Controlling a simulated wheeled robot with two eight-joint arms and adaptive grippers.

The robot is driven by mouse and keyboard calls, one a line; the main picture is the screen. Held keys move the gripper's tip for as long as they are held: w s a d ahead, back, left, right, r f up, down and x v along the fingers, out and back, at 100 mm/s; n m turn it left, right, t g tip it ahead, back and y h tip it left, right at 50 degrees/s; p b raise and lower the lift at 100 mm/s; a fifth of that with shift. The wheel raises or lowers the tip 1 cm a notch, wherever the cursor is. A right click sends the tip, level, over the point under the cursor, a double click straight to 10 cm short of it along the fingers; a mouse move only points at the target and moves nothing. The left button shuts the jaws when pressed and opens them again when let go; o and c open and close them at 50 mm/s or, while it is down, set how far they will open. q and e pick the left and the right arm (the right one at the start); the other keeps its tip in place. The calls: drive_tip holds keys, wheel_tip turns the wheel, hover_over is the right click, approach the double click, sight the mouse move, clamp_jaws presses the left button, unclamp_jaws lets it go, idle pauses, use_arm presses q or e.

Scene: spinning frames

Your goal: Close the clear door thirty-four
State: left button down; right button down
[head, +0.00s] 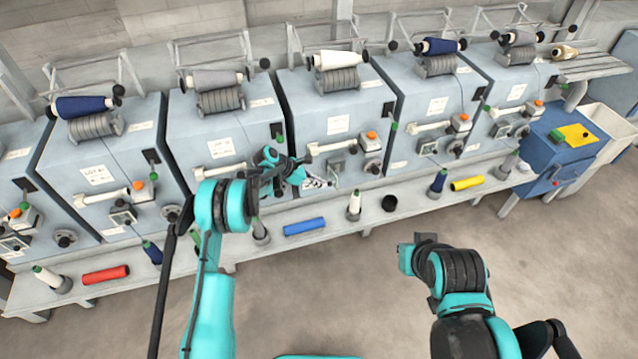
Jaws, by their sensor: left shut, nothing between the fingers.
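Grey-blue spinning units stand in a row, each with a white label; the print is too small to read, so I cannot tell which is thirty-four. A small framed panel (335,172), perhaps a clear door, sits low on the middle unit; I cannot tell whether it is open or closed. My left gripper (317,182) is shut and empty, just left of this panel in the picture, at the middle unit's lower left; contact cannot be told. My left arm hides part of the unit to its left.
A ledge (330,207) below the units holds bobbins, a blue tube (304,227), a red tube (106,275) and a yellow tube (467,184). A blue cabinet (550,155) and a white bin (607,130) stand at right. The floor in front is clear.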

sight(337, 187)
use_arm(q)
drive_tip(key=shift+s+d+n+t, duration=0.2)
drive_tip(key=shift+d+n+t, duration=0.25)
drive_tip(key=shift+n+t, duration=0.2)
drive_tip(key=d+n+b, duration=0.1)
drive_tip(key=d+t+b, duration=0.1)
drive_tip(key=d, duration=0.1)
drive_tip(key=shift+s+d+f+n+y, duration=0.1)
drive_tip(key=shift+s+n+y, duration=0.1)
drive_tip(key=shift+n+y, duration=0.2)
drive_tip(key=w+d+n+b, duration=0.1)
drive_tip(key=w+d+b, duration=0.2)
drive_tip(key=d, duration=0.2)
drive_tip(key=shift+d+t+y, duration=0.35)
drive_tip(key=shift+t+y, duration=0.05)
drive_tip(key=shift+t, duration=0.05)
drive_tip(key=shift+w, duration=0.1)
idle(1.4)
